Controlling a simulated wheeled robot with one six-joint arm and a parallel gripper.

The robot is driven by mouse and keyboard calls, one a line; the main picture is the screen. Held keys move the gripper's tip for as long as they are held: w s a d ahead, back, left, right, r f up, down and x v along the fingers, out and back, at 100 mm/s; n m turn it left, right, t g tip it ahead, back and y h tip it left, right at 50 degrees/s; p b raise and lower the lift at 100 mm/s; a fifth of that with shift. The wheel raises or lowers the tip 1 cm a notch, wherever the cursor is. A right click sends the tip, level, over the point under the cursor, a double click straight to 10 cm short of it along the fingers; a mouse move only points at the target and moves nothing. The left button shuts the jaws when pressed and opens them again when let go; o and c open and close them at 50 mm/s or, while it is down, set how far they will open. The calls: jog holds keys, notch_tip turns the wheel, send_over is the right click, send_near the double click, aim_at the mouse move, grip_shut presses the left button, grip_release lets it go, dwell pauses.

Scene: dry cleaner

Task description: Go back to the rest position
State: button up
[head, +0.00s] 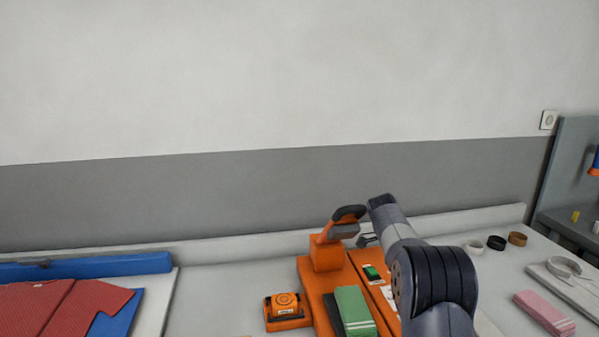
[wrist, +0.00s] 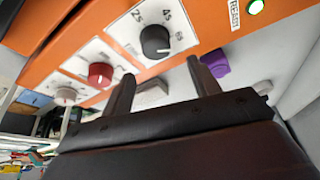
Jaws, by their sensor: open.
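My gripper shows in the wrist view (wrist: 163,84), open, with its two dark fingers apart and nothing visible between them. In front of it is an orange control panel (wrist: 195,20) with a black dial (wrist: 155,42), a red dial (wrist: 101,75) and a pale dial (wrist: 66,95). A green light marked READY (wrist: 256,7) is lit. A purple knob-like part (wrist: 215,63) is just beyond the right finger. In the head view, my arm reaches over the orange machine (head: 325,255), close to its dark handle; whether anything touches is unclear.
A folded green towel (head: 355,312) lies on the machine's base. A small orange device (head: 286,311) stands to its left. A red garment (head: 60,308) lies far left. Rolled bands (head: 496,243) and a pink towel (head: 543,313) are at the right. Bare counter (head: 225,290) shows left of the machine.

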notch_tip(320, 180, up, 6)
notch_tip(320, 180, down, 10)
jog(key=shift+f, duration=0.1)
jog(key=shift+f+n, duration=0.1)
jog(key=shift+n, duration=0.3)
jog(key=shift+s+n+t, duration=0.15)
jog(key=shift+n+t, duration=0.45)
jog(key=shift+n, duration=0.3)
jog(key=n+t+p, duration=0.1)
jog(key=n, duration=0.2)
jog(key=shift+d+r, duration=0.1)
jog(key=shift+r, duration=0.1)
jog(key=n+t+p, duration=0.1)
jog(key=n+p, duration=0.1)
jog(key=n, duration=0.1)
jog(key=shift+s+r+y, duration=0.1)
jog(key=shift+y, duration=0.3)
jog(key=n+t+y+p, duration=0.1)
jog(key=n+p, duration=0.2)
jog(key=p, duration=0.1)
jog(key=shift+d, duration=0.1)
jog(key=shift+s+r+b, duration=0.1)
jog(key=shift+r+b, duration=0.2)
jog(key=shift+b, duration=0.15)
jog(key=b+v, duration=0.1)
jog(key=v, duration=0.8)
jog(key=shift+s+a+r+b, duration=0.2)
jog(key=shift+r+b, duration=0.1)
